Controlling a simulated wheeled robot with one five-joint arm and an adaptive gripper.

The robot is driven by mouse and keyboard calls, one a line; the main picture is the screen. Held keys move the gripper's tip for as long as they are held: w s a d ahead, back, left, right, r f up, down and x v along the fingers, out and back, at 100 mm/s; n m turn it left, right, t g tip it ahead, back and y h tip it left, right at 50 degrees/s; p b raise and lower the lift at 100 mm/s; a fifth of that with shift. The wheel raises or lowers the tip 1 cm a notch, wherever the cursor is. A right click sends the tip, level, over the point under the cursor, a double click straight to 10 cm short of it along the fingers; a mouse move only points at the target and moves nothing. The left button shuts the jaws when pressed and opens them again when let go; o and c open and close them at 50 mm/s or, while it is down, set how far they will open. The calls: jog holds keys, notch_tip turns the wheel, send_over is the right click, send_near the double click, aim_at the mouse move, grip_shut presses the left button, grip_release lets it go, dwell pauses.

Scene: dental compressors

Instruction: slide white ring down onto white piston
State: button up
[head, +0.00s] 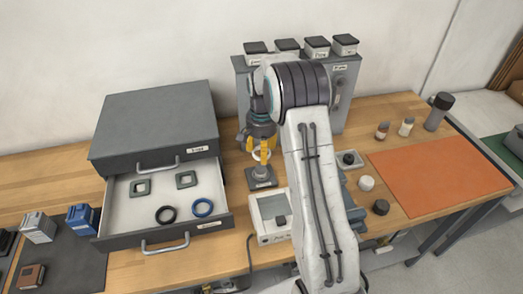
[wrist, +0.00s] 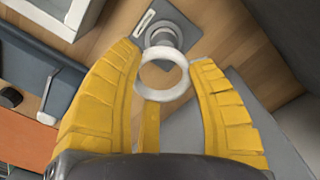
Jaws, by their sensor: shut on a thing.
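My gripper (head: 262,143) is shut on the white ring (head: 262,155). In the wrist view the ring (wrist: 162,75) lies between the yellow fingers (wrist: 165,65), its hole open and empty. Below it in the head view is a grey stand (head: 262,183) with a short round post and a labelled base. In the wrist view the pale post (wrist: 161,37) shows just beyond the ring's far edge, and the ring appears apart from it. A white-topped short cylinder (head: 366,183) stands right of my arm. I cannot tell surely which of these is the white piston.
An open drawer (head: 130,229) left of the stand holds square pieces, a black ring (head: 166,214) and a blue ring (head: 203,207). A pale boxy device (head: 271,236) stands in front. An orange mat (head: 437,168) lies right. A grey cabinet with small boxes stands behind.

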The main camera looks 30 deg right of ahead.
aim_at(261, 167)
jog(key=shift+w+f, duration=0.15)
jog(key=shift+w, duration=0.2)
jog(key=shift+f+b, duration=1.8)
jog(key=shift+f, duration=0.5)
jog(key=shift+s+f+b, duration=0.1)
jog(key=shift+f+b, duration=1.85)
jog(key=shift+f, duration=0.55)
dwell(1.5)
jog(key=o, duration=1.3)
jog(key=shift+r, duration=0.15)
